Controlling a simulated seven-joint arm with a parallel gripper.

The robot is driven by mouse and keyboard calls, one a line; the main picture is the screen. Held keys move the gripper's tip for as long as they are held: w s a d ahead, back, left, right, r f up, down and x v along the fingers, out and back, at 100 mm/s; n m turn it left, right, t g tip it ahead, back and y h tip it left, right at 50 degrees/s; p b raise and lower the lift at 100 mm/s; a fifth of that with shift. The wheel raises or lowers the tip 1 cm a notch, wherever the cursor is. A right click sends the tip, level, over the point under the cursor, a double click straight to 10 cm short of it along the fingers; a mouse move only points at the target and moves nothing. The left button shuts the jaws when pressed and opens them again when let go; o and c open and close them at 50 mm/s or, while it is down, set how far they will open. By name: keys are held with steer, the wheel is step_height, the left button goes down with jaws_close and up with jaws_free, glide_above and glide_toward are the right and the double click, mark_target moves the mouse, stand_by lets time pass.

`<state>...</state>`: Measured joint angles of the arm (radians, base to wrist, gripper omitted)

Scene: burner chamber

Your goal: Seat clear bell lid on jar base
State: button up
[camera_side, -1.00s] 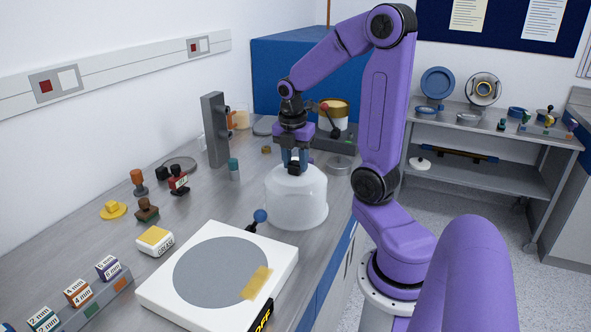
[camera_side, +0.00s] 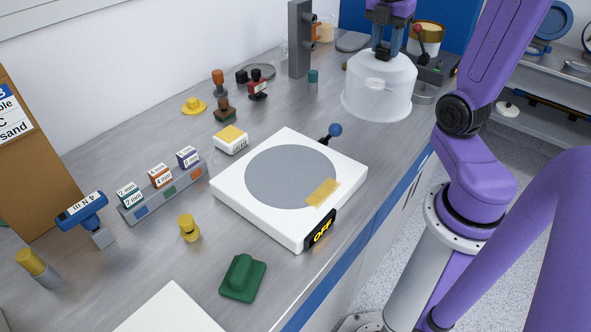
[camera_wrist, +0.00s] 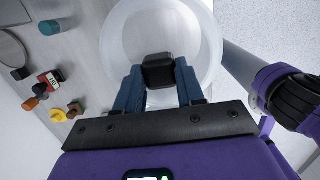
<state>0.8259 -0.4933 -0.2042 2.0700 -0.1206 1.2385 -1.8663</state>
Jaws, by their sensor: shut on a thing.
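The clear bell lid (camera_side: 378,88) is a frosted, see-through dome at the upper right of the side view. It hangs upright from my gripper (camera_side: 388,50). In the wrist view, my gripper (camera_wrist: 160,78) is shut on a dark block-shaped grip at the top of the lid (camera_wrist: 206,45). The lid appears raised above the bench, but the gap under its rim is unclear. I cannot tell for certain which thing is the jar base. A white slab (camera_side: 232,190) with a grey round top and an OFF label lies in front of the lid.
A blue-balled lever (camera_side: 335,130) stands by the slab's back corner. A grey upright post (camera_side: 299,40) and a teal-topped vial (camera_side: 313,82) stand left of the lid. Stamps, labelled blocks and a green stamp (camera_side: 243,278) lie around the slab. The bench edge runs close on the right.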

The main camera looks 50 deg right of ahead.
stand_by(0.3)
step_height(320, 180, up, 9)
steer(key=w+a+n, duration=0.2)
steer(key=a+n, duration=0.1)
steer(key=a, duration=1.2)
steer(key=w+a+n, duration=0.2)
steer(key=a+n, duration=0.1)
steer(key=a, duration=1.1)
steer(key=shift+t, duration=0.4)
steer(key=shift+a+f, duration=0.25)
steer(key=shift+f, duration=0.9)
steer(key=shift+a+f, duration=0.25)
steer(key=shift+f, duration=0.85)
